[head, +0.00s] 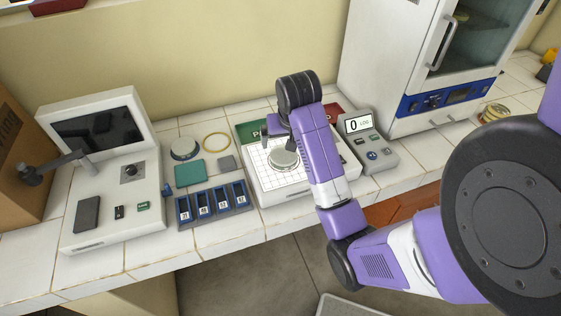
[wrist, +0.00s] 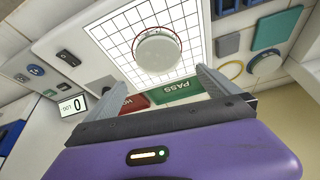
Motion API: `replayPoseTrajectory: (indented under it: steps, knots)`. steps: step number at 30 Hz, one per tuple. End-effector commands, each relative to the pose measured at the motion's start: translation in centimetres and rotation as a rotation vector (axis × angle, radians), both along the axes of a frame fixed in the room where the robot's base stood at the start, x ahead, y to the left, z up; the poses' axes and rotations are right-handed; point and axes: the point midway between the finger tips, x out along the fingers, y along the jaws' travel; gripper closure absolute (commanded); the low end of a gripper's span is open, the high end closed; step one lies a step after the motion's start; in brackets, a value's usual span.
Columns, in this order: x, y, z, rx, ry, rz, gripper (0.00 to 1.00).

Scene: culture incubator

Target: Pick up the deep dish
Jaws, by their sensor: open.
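A round, pale, fairly deep dish (head: 284,159) sits on a white gridded plate (head: 258,172) in the middle of the bench. In the wrist view the dish (wrist: 158,50) shows its whitish top and a thin red line at its rim. My gripper (head: 279,143) is above the plate, close over the dish. In the wrist view my gripper (wrist: 155,80) is open, its two grey fingers apart and nothing between them. The dish lies just beyond the fingertips, apart from them.
A green PASS pad (wrist: 178,91) and a red pad (wrist: 122,106) flank the plate's back. A readout unit (head: 361,138) showing 0 stands right. A blue-slotted rack (head: 213,216) and another round dish (head: 184,149) are left. The incubator (head: 388,62) stands at the back right.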

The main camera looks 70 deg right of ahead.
Motion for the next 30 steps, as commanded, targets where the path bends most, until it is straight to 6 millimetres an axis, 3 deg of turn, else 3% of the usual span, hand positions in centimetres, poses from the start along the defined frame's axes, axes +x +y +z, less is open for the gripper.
replayPoseTrajectory:
  steps: [11,21,30]
  knots:
    - [0.1,-0.4,-3.1,0.024,0.018,-0.009,0.0]
    - [0.8,-1.4,-7.2,0.022,0.016,-0.008,0.0]
    - [0.9,-1.5,-7.7,0.021,0.014,-0.007,0.0]
